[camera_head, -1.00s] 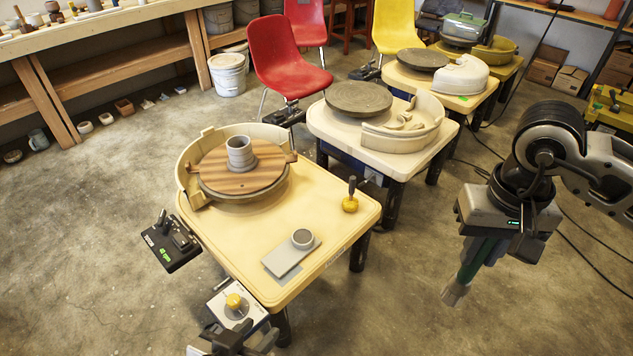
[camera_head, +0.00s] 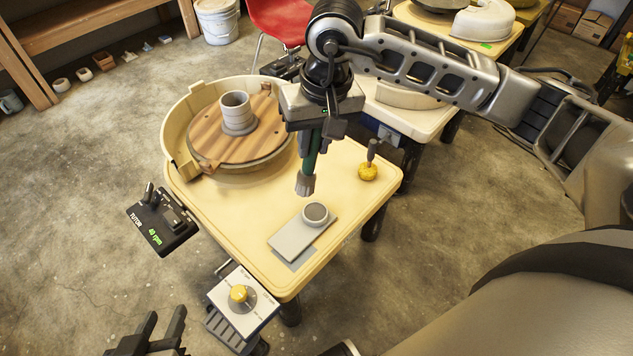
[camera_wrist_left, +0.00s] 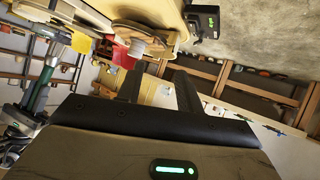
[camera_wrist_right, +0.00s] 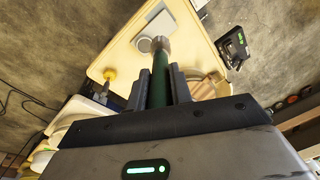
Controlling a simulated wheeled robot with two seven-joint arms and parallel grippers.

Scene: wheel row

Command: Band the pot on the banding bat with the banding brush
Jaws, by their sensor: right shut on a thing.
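The grey ringed pot (camera_head: 236,110) stands upright on the wooden banding bat (camera_head: 205,148), on the wheel inside a cream splash pan. My right gripper (camera_head: 311,135) is shut on the green handle of the banding brush (camera_head: 306,184). The brush hangs bristles down above the tabletop, right of the bat and just behind a small round cup (camera_head: 316,212); it is apart from the pot. The brush also shows between the fingers in the right wrist view (camera_wrist_right: 161,62). My left gripper (camera_head: 162,328) is open and empty at the bottom left, off the table.
The cup stands on a grey tile (camera_head: 290,240) on the cream wheel table (camera_head: 225,210). A yellow sponge with a dark handle (camera_head: 368,172) sits at the right edge. A control box with a yellow knob (camera_head: 240,296) and a black display box (camera_head: 160,220) flank the table. Another wheel table stands behind.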

